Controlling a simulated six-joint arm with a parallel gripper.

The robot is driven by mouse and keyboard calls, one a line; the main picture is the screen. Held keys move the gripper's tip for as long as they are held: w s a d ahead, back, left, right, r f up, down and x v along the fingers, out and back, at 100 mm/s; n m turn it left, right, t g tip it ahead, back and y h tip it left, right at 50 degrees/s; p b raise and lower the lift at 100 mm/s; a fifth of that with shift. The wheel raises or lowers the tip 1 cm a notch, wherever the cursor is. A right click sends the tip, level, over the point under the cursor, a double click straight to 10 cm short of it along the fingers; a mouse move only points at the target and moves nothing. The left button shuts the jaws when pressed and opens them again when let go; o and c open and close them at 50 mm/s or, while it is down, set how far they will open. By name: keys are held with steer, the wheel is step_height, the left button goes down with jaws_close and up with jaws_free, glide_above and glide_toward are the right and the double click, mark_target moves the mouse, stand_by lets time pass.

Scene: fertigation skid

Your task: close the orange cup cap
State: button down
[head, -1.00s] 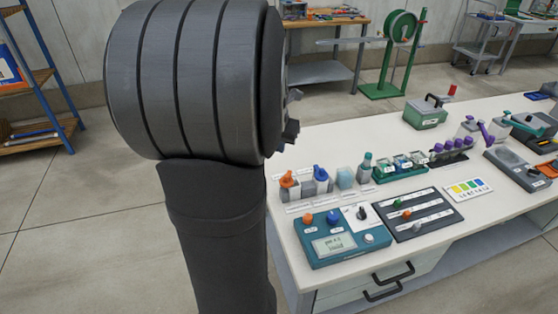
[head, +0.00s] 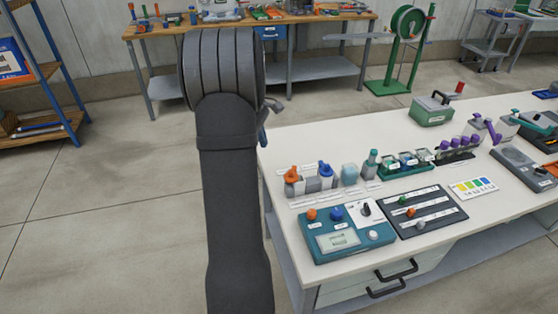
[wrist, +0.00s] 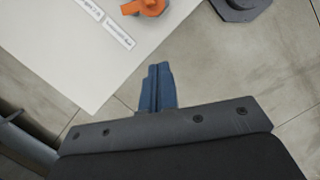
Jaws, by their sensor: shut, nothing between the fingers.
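The orange cup cap (head: 291,175) sits on a small light cup at the left end of a row on the white bench, near its left edge. An orange part (wrist: 146,6), probably this cap, shows cut off at the top of the wrist view. I cannot tell how far the cap stands open.
A blue-capped cup (head: 325,172) stands just right of the orange one. A teal console (head: 337,241) with orange and blue knobs lies in front. White labels (wrist: 104,22) lie on the bench (head: 290,140). The bench's far left corner is clear.

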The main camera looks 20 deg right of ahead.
mark_target(292, 172)
steer(key=shift+s+d+f, duration=0.55)
steer(key=shift+d+f, duration=0.35)
steer(key=shift+f, duration=0.7)
steer(key=shift+s+d+f, duration=0.55)
steer(key=shift+d+f, duration=0.4)
steer(key=shift+f, duration=0.6)
steer(key=shift+s+d+f, duration=0.55)
steer(key=shift+d+f, duration=0.35)
steer(key=shift+f, duration=0.7)
steer(key=shift+s+d+n, duration=0.25)
steer(key=shift+s+n, duration=0.15)
steer(key=shift+n, duration=0.5)
steer(key=shift+s+d+n+t, duration=0.2)
steer(key=shift+n+t, duration=0.1)
steer(key=shift+n, duration=0.1)
steer(key=shift+s+d+n+t, duration=0.15)
steer(key=shift+s+d+n, duration=0.05)
steer(key=shift+n, duration=0.4)
steer(key=shift+s+d+n+t, duration=0.15)
steer(key=shift+s+d+n, duration=0.05)
steer(key=shift+n, duration=0.4)
steer(key=shift+s+d, duration=0.1)
steer(key=shift+d, duration=0.2)
